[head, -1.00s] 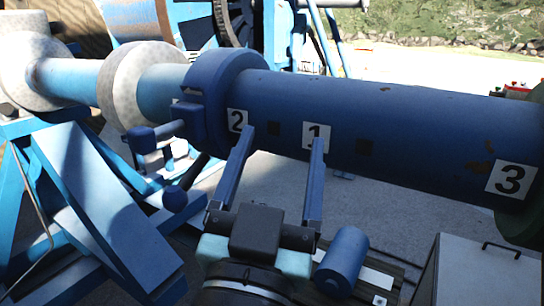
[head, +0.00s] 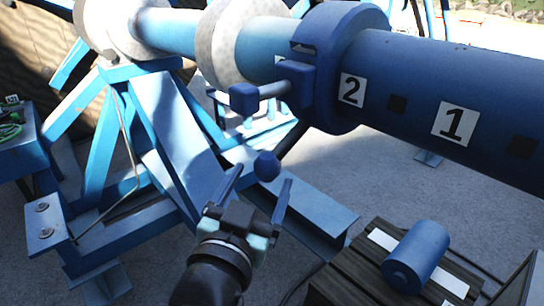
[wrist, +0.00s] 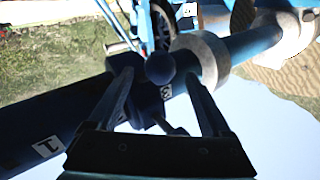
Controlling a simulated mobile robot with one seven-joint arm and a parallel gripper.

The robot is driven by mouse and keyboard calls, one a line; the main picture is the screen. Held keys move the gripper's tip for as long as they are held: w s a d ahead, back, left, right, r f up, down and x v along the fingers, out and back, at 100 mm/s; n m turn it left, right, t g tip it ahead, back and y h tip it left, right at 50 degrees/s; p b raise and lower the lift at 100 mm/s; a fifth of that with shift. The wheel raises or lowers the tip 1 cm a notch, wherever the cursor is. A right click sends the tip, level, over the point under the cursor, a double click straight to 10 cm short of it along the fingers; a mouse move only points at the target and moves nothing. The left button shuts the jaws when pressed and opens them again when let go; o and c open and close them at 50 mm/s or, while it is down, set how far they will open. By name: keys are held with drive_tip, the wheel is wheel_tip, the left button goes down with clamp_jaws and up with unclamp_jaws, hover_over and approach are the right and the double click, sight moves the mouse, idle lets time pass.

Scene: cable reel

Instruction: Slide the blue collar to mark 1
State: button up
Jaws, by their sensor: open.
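The blue collar (head: 338,60) sits around the dark blue tube (head: 430,80), just left of the mark 2 label (head: 351,90). Mark 1 (head: 455,123) is further right on the tube; it also shows in the wrist view (wrist: 48,147). A dark rod slants down from the collar to a round blue knob (head: 267,165). My gripper (head: 262,176) is open, its fingertips on either side of the knob in the head view. In the wrist view the knob (wrist: 160,68) also appears between the fingers. I cannot tell whether they touch it. The fingers partly hide the collar there.
A square-headed clamp bolt (head: 245,98) sticks out from the collar. A pale flange (head: 225,45) stands left of it. Blue stand legs (head: 165,130) fill the left side. A blue cylinder (head: 415,257) lies on a dark slatted box at lower right.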

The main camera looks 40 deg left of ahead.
sight(272, 157)
drive_tip(key=p+x, duration=0.2)
drive_tip(key=x, duration=0.5)
drive_tip(key=shift+w+a, duration=0.15)
drive_tip(key=shift+w, duration=0.15)
clamp_jaws()
